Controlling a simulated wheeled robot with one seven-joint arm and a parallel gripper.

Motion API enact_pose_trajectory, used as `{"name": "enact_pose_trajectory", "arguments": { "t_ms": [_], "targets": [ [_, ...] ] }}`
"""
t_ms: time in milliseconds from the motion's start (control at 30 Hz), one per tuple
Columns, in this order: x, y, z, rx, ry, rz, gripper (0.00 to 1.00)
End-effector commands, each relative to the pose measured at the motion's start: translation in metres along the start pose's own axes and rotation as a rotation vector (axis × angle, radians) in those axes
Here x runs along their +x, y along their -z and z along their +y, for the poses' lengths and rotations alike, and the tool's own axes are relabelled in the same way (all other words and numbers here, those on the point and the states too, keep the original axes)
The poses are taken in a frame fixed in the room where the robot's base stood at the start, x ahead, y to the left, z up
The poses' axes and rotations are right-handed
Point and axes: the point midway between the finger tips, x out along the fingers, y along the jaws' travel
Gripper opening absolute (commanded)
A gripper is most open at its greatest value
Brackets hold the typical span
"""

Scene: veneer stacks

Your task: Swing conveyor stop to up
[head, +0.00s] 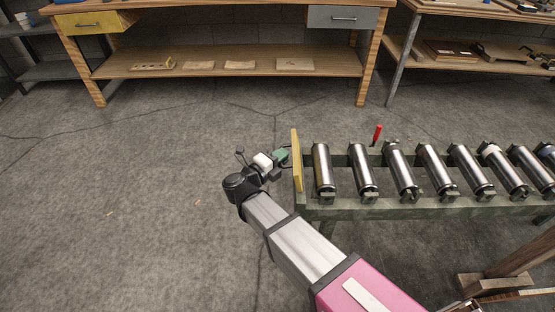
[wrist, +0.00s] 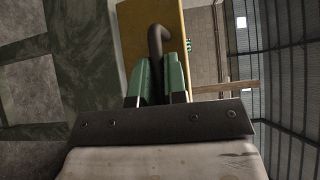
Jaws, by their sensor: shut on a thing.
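The conveyor stop (head: 296,160) is a yellow plate at the left end of the roller conveyor (head: 430,209). It looks upright, its top edge above the rollers. In the wrist view the yellow plate (wrist: 130,32) fills the upper middle, with a dark hooked handle (wrist: 156,38) in front of it. My gripper (head: 284,155) is at the left side of the plate. Its green fingers (wrist: 158,82) are shut on the handle in the wrist view. The fingers hide the lower part of the handle, and the handle is hard to make out in the head view.
A red lever (head: 377,135) stands at the conveyor's far side. A wooden bench (head: 225,62) with a yellow drawer (head: 92,22) and a grey drawer (head: 342,17) stands at the back. A wooden post on a foot (head: 480,283) is at lower right.

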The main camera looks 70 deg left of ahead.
Motion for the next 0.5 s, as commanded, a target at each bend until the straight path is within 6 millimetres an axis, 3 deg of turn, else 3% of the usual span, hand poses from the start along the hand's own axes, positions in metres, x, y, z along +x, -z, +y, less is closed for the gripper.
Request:
{"name": "enact_pose_trajectory", "arguments": {
  "t_ms": [500],
  "targets": [
    [0.0097, 0.0098, -0.0087, 0.151, -0.147, -0.001, 0.00]
  ]
}}
